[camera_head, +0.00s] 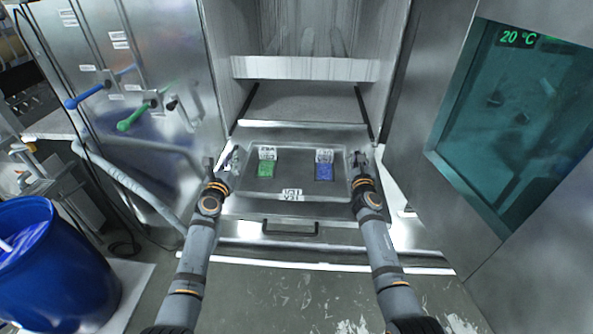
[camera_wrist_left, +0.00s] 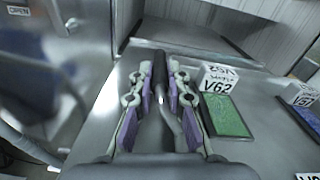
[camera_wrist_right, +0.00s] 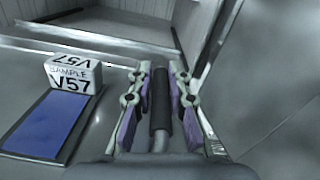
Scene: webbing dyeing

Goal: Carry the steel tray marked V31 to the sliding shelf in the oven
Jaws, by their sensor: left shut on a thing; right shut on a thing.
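The steel tray (camera_head: 240,205) marked V31 is in front of the open oven in the head view, its label (camera_head: 290,195) on the near edge. It carries a green sample (camera_head: 265,170) with a V62 block (camera_wrist_left: 217,80) and a blue sample (camera_head: 324,172) with a V57 block (camera_wrist_right: 73,75). My left gripper (camera_head: 222,170) is shut on the tray's left handle, a dark grip (camera_wrist_left: 160,75). My right gripper (camera_head: 358,168) is shut on the right handle (camera_wrist_right: 160,115). The sliding shelf (camera_head: 300,103) shows inside the oven, behind the tray. Whether the tray touches it I cannot tell.
Oven walls stand close on both sides of the opening. A drawer-like front with a dark handle (camera_head: 290,230) is below the tray. A blue barrel (camera_head: 55,270) and a panel with blue and green levers (camera_head: 135,118) are at left. A tinted window (camera_head: 515,110) reading 20 °C is at right.

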